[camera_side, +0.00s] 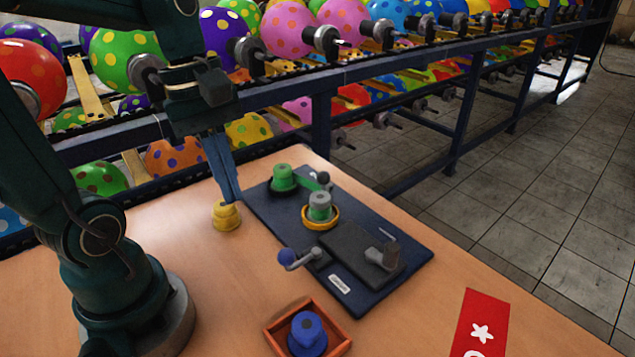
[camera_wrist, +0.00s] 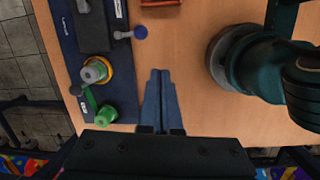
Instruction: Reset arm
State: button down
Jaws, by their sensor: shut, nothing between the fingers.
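My gripper (camera_side: 232,197) hangs over the wooden table, its blue fingers pointing down. In the wrist view my gripper (camera_wrist: 160,72) has both fingers pressed together with nothing between them. In the side view the fingertips overlap the top of a small yellow stamp-like piece (camera_side: 227,216) standing on the table left of the dark board. The yellow piece does not show in the wrist view, so I cannot tell whether the tips touch it.
The dark board (camera_side: 372,298) carries a green piece (camera_side: 284,178), a grey-green cylinder in a yellow ring (camera_side: 320,207) and a blue-knobbed lever (camera_side: 287,257). A blue piece (camera_side: 307,332) sits in an orange tray (camera_side: 277,344).

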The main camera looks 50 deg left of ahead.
jog(key=shift+s+d+r+m+t+y, duration=0.1)
jog(key=shift+s+d+m+t+y, duration=0.45)
jog(key=shift+m, duration=2.15)
jog(key=shift+w+d+f+m+t+y, duration=0.15)
jog(key=shift+d+m+t, duration=0.75)
jog(key=shift+m, duration=1.8)
jog(key=shift+s+d+r+m+t+y, duration=0.35)
jog(key=shift+m+t, duration=0.6)
jog(key=shift+m, duration=1.75)
jog(key=shift+w+d+f, duration=0.1)
jog(key=shift+w+f, duration=0.05)
jog(key=shift+f, duration=0.05)
